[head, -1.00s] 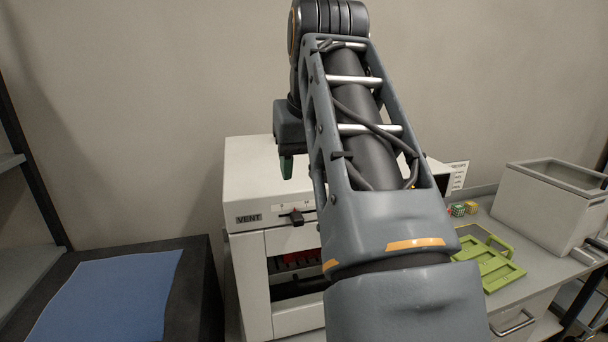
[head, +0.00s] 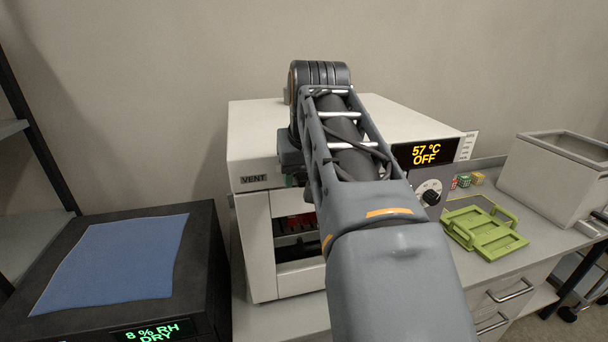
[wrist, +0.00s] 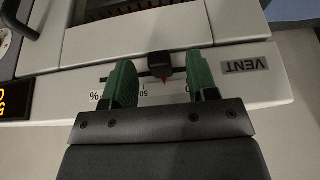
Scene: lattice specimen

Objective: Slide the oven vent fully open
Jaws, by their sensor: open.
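The oven (head: 262,140) is a white box with a VENT label (head: 254,179) on its upper front edge. The VENT label (wrist: 246,66) also shows there. In the head view my arm hides the knob and most of the gripper.
The oven display (head: 426,152) reads 57 °C OFF, above a dial (head: 429,192). A blue cloth (head: 112,262) lies on a black box at left.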

